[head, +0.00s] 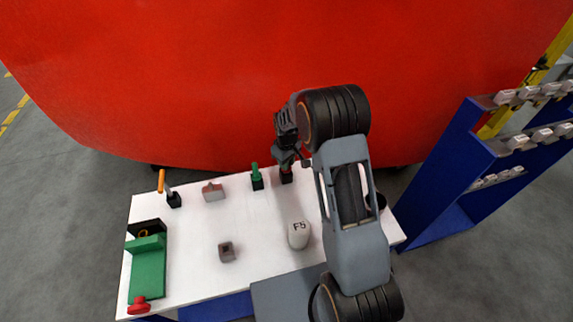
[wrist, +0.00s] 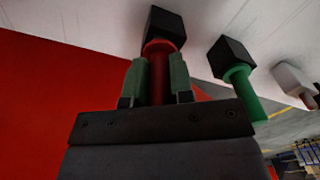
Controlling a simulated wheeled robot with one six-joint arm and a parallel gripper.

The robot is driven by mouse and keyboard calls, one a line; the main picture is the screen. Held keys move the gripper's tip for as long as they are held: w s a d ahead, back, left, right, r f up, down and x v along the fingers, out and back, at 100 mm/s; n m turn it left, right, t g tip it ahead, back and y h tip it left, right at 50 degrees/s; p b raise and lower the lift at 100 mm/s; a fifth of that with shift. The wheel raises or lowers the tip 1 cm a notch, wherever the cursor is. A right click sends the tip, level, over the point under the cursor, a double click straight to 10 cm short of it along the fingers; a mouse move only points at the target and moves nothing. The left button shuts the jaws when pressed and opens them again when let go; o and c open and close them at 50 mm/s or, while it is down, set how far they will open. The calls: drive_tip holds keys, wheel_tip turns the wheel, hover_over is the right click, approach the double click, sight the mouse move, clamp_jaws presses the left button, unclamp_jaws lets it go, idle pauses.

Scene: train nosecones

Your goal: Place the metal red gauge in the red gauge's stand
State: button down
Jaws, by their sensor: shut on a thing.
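The red gauge (wrist: 158,78) is a dark red cylinder with a wider collar. My gripper (wrist: 159,68) is shut on it, one finger on each side. The collar end meets a black block stand (wrist: 166,20) in the wrist view; how deep the gauge sits in it I cannot tell. In the head view my gripper (head: 286,152) points down over this black stand (head: 287,177) at the back edge of the white table (head: 180,255). The gauge is mostly hidden there by my gripper.
A green gauge (head: 255,171) in its own black stand (head: 257,184) is just left. Farther left are a grey-red block (head: 213,191) and an orange-handled tool (head: 162,182). The red nosecone (head: 200,80) rises close behind. A blue rack (head: 450,165) stands right.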

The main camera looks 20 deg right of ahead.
drive_tip(key=shift+s+a+f, duration=0.1)
drive_tip(key=shift+f, duration=0.15)
drive_tip(key=shift+f+b, duration=0.3)
drive_tip(key=c, duration=1)
unclamp_jaws()
drive_tip(key=shift+r, duration=0.1)
